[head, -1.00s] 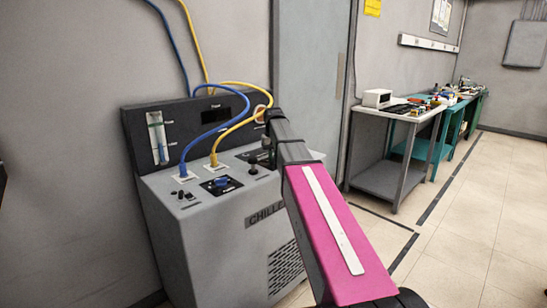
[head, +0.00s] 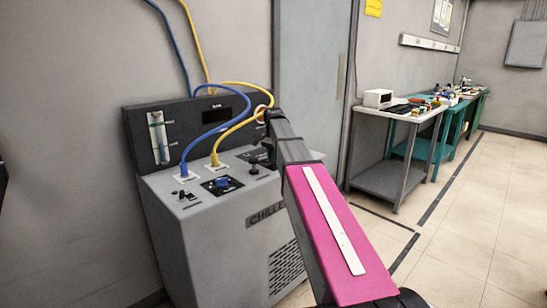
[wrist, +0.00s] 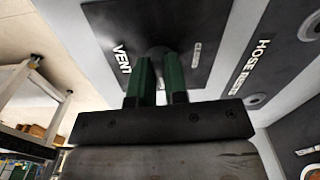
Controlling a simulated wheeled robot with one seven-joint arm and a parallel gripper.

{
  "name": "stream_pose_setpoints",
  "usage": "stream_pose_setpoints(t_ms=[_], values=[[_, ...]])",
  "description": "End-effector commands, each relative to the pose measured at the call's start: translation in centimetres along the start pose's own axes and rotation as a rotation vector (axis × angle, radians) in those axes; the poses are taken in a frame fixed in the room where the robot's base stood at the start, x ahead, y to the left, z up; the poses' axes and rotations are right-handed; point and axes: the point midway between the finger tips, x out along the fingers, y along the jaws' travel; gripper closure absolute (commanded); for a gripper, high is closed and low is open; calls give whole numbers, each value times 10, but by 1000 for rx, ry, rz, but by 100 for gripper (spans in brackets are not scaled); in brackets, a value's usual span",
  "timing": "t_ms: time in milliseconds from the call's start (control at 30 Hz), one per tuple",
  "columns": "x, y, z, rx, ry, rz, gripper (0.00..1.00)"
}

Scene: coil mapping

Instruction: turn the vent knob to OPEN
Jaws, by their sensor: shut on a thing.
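The vent knob (wrist: 158,52) is a dark round piece on a black plate (wrist: 97,24) marked VENT in the wrist view. A smaller label (wrist: 196,54) on the plate's other side is too small to read surely. My gripper (wrist: 159,62) has its two green fingers on either side of the knob, shut on it. The fingers hide much of the knob, and I cannot tell which way it points. In the head view my gripper (head: 268,150) is at the back right of the grey chiller's (head: 215,240) top, and the knob is hidden behind it.
A blue hose (head: 186,145) and a yellow hose (head: 240,126) rise from the chiller top, left of my gripper. A blue knob (head: 223,182) and a black knob (head: 254,168) stand nearby. A worktable (head: 385,181) is at the right; the floor between is clear.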

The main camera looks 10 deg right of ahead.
Motion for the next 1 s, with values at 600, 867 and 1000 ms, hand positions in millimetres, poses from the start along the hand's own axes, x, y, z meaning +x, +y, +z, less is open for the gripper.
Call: stream_pose_setpoints(t_ms=[600,867,1000], values=[[0,-1,0,133,0,-1,100],[0,-1,0,133,0,-1,76],[0,-1,0,132,0,-1,61]])
